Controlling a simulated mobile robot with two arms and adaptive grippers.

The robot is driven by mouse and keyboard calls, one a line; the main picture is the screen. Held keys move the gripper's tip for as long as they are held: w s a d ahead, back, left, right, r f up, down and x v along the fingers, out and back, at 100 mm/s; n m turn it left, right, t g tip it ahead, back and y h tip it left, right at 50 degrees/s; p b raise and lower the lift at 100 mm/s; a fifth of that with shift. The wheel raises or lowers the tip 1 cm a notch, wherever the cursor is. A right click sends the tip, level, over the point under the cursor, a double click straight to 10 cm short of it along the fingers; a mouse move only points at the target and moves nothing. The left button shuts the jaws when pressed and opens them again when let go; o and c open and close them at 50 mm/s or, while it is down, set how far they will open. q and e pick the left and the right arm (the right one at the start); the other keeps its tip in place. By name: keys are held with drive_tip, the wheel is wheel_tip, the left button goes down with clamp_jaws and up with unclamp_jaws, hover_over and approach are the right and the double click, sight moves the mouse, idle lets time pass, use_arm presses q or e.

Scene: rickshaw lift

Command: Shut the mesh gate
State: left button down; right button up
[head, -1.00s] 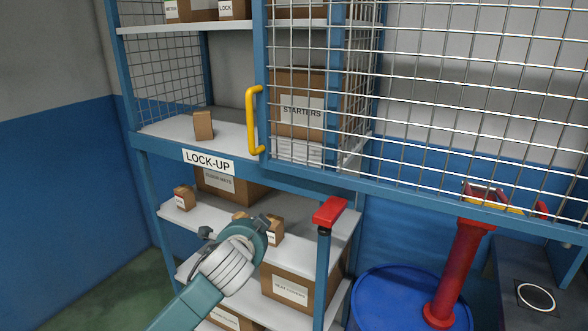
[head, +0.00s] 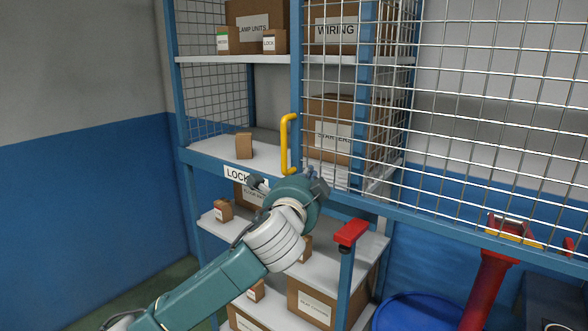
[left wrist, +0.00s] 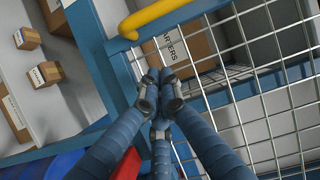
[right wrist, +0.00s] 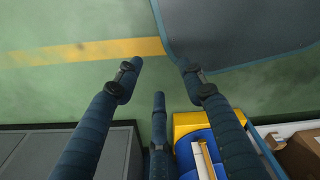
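The mesh gate (head: 470,110) is a blue frame with wire mesh across the upper right of the head view. It stands open: the left part of the LOCK-UP shelving is uncovered. Its yellow handle (head: 284,145) is upright on the gate's left post and also shows at the top of the left wrist view (left wrist: 160,17). My left gripper (head: 316,186) is just below and right of the handle, apart from it. In the left wrist view its fingertips (left wrist: 160,96) are drawn together with nothing between them. My right gripper (right wrist: 158,80) is open and empty above the green floor.
Shelves with boxes (head: 335,125) stand behind the gate. A red-topped post (head: 350,234) rises near my left arm. A blue drum (head: 415,312) and a red column (head: 487,280) stand at the lower right. A grey cabinet (right wrist: 95,150) lies below my right gripper.

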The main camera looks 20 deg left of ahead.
use_arm(q)
drive_tip(key=a, duration=0.2)
drive_tip(key=a+p, duration=0.1)
drive_tip(key=a, duration=0.1)
drive_tip(key=shift+w+f, duration=0.15)
drive_tip(key=shift+f, duration=0.15)
drive_tip(key=shift+w, duration=0.1)
